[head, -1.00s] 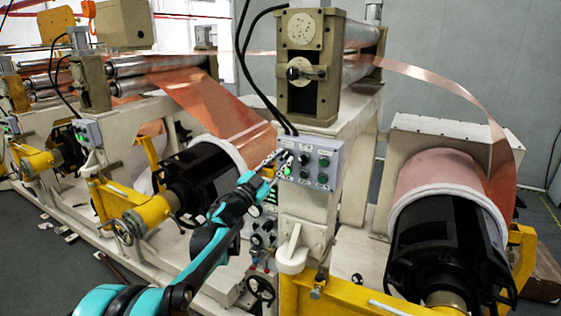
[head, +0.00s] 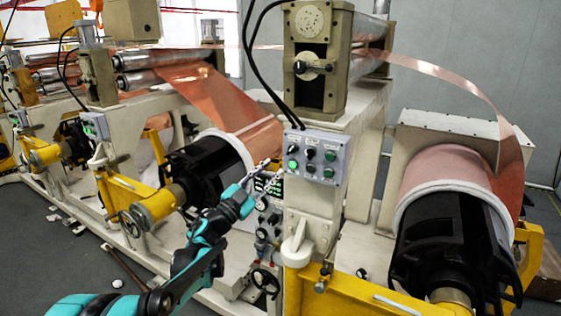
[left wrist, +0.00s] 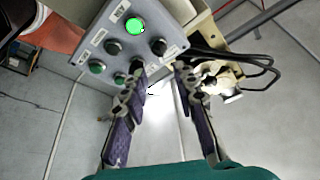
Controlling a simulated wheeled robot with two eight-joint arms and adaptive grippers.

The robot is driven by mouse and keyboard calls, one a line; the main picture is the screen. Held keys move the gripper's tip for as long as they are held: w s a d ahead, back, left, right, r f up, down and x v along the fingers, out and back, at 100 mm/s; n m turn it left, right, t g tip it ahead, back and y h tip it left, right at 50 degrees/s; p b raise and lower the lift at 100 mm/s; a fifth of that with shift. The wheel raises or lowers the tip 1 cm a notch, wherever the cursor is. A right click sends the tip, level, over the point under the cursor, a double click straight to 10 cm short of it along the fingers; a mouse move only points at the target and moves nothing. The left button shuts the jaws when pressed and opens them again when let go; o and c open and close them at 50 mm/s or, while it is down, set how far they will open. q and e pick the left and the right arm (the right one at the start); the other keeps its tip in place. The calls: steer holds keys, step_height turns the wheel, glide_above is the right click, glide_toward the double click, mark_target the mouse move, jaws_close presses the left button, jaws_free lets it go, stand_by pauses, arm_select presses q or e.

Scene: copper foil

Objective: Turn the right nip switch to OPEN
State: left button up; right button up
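The grey control box (head: 345,160) is fixed to the cream machine post. Its top row has two black switches and a green button; the right-hand black switch (head: 311,152) is probably the right nip switch. My left gripper (head: 266,168) is open and empty, just left of and below the box. In the left wrist view the box (left wrist: 88,48) lies beyond the open fingers (left wrist: 160,72). One fingertip overlaps that switch (left wrist: 137,65) in the picture; contact cannot be told. The other black switch (left wrist: 158,46) shows clear. My right gripper is not in view.
A lit green button (head: 292,165) is below the left black switch. Black cables (head: 262,96) hang above the box. A lower gauge panel (head: 268,218), a handwheel (head: 265,281) and a copper roll (head: 440,172) are nearby.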

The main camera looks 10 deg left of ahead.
arm_select(q)
steer(key=shift+v, duration=1.75)
steer(key=s+a+f+n+g+y+b, duration=0.2)
steer(key=s+f+n+y+b, duration=0.35)
steer(key=f+y, duration=0.2)
steer(key=s+a+f+n+g+y+b, duration=0.1)
steer(key=s+a+f+n+y+b, duration=0.1)
steer(key=s+f+n+y+b, duration=0.55)
steer(key=s+d+f+g+h+b, duration=0.1)
steer(key=s+d+f+g+b, duration=0.1)
steer(key=s+f, duration=0.4)
steer(key=s+d+f+g+h+b, duration=0.2)
steer(key=s+d+f+g, duration=0.2)
steer(key=f, duration=0.9)
steer(key=s+d+f+m+g+h+b, duration=0.1)
steer(key=s+d+f+g+h+b, duration=0.1)
steer(key=s+f, duration=0.6)
steer(key=shift+s+d+f+g, duration=0.25)
steer(key=shift+d+f+g, duration=0.35)
steer(key=shift+f+g, duration=0.15)
steer(key=shift+w+r, duration=0.1)
steer(key=shift+r, duration=0.05)
